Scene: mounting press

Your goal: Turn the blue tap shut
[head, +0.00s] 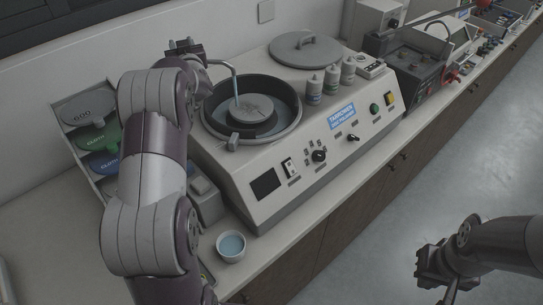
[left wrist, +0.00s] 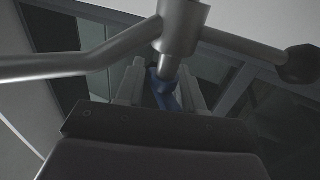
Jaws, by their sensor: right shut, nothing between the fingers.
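The blue tap handle (left wrist: 165,92) shows in the left wrist view, just under a grey metal fitting (left wrist: 180,30) with pipes running off both sides. My left gripper (left wrist: 162,90) has its two fingers apart, one on each side of the blue handle; contact is not clear. In the head view my left gripper (head: 186,48) is at the tap's bent spout (head: 232,72), behind the polisher bowl; the blue handle is hidden there. My right gripper (head: 436,272) is shut and empty at the lower right, over the floor.
The grey polishing machine (head: 265,185) stands on the counter with its round bowl (head: 290,128) and disc. Bottles (head: 331,80) and a lid (head: 305,48) sit behind. A disc rack (head: 72,92) is at the left. A cup of blue liquid (head: 231,246) stands near the front edge.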

